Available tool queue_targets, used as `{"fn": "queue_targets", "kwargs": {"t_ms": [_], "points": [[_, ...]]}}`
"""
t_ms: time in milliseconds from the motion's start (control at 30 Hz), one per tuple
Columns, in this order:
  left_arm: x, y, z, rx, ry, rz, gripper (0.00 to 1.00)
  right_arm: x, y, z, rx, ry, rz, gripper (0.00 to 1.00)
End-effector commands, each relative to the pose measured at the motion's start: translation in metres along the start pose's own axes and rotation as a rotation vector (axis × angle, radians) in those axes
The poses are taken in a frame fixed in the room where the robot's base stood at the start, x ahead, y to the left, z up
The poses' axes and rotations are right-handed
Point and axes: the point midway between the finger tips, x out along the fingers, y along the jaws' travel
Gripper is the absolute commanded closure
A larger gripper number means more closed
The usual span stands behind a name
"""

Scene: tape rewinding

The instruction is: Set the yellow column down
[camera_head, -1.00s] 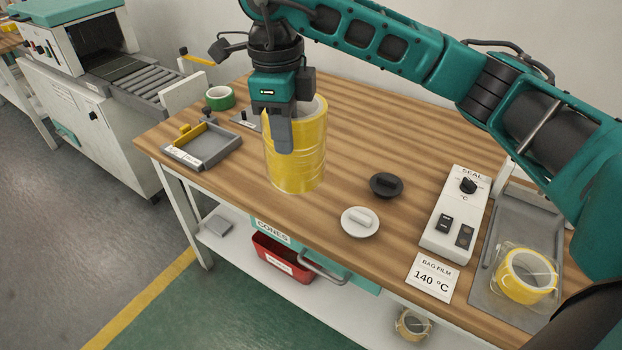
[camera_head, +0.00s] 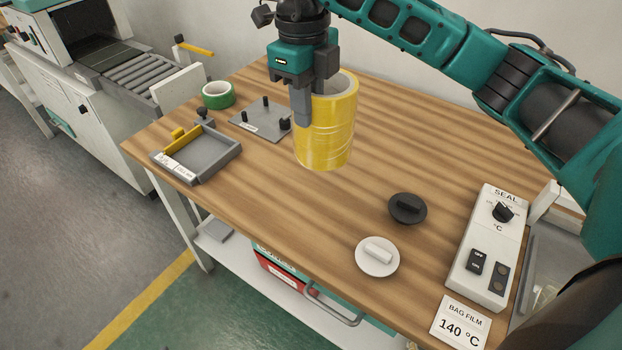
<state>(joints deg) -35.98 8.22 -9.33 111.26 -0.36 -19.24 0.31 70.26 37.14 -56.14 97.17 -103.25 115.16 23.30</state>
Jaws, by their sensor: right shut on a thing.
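The yellow column (camera_head: 328,135) is an upright stack of yellow tape rolls with an open top, in the upper middle of the head view. My right gripper (camera_head: 308,105) is shut on its upper left side. One finger shows outside the wall; the other is hidden. The column's lower end appears over bare wooden table (camera_head: 250,185); I cannot tell whether it touches. My left gripper is not in view.
A grey pin plate (camera_head: 255,130) lies left of the column, near a green roll (camera_head: 218,95) and a grey tray (camera_head: 215,160). A black disc (camera_head: 407,208), a white disc (camera_head: 377,257) and the SEAL box (camera_head: 485,245) are to the right.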

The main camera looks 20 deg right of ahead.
Motion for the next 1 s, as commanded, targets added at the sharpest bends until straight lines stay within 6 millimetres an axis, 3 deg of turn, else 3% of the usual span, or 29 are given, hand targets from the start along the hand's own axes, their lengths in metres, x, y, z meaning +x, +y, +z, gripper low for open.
{"fn": "queue_targets", "kwargs": {"t_ms": [33,200,400,667,900,1000], "points": [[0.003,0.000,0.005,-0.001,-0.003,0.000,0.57,0.016,0.001,0.000,-0.002,0.002,0.004,1.00],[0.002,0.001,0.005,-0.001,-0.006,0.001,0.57,0.057,0.001,0.002,0.000,0.002,0.002,1.00],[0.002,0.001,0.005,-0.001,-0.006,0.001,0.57,0.095,0.001,0.004,-0.001,0.000,0.000,1.00],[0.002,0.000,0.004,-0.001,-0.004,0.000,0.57,0.113,0.001,0.005,-0.001,-0.002,0.000,1.00],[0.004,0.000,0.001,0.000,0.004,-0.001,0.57,0.146,0.001,0.006,-0.001,0.000,0.000,1.00],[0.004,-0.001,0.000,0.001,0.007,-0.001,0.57,0.150,0.001,0.007,-0.001,-0.004,-0.001,1.00]]}}
